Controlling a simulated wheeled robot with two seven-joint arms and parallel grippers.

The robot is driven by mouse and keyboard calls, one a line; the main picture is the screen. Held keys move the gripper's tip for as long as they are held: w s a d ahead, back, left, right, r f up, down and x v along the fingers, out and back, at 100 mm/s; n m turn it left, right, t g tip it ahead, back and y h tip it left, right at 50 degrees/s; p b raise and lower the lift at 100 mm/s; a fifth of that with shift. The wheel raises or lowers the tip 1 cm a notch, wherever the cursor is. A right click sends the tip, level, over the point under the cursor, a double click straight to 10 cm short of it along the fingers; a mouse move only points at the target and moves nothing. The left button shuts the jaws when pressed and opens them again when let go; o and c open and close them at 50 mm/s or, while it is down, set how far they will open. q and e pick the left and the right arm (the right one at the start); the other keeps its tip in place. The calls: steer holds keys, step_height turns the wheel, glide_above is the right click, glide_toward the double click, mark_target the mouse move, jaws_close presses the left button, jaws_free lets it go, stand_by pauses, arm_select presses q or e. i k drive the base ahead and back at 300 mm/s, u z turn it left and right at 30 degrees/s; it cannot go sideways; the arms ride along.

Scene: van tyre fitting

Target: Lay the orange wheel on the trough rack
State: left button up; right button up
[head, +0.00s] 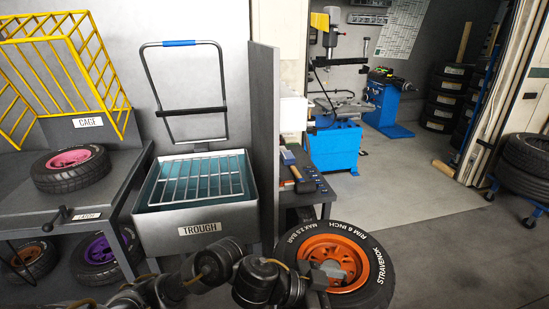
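The orange wheel (372,262), a black tyre with an orange rim, is at the lower middle right, face towards me. I cannot tell if it rests on the floor or is held. The trough (158,232) is a grey labelled box at centre left, with blue-green inside. Its barred rack (195,182) lies across the top and is bare. My arm comes in from the lower left, and what seems to be my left gripper (326,274) is at the wheel's rim. Its fingers are not clear, so its grip is uncertain. My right gripper is not in view.
A bench (20,190) at left carries a pink-rimmed wheel (70,168) and a yellow cage (55,60). Purple-rimmed (98,248) and copper-rimmed (32,256) wheels sit below. A grey panel (264,140) stands beside the trough. Floor (440,235) at right is clear.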

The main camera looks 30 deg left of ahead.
mark_target(199, 174)
steer(key=u, duration=0.4)
steer(key=i, duration=0.45)
steer(key=u, duration=0.35)
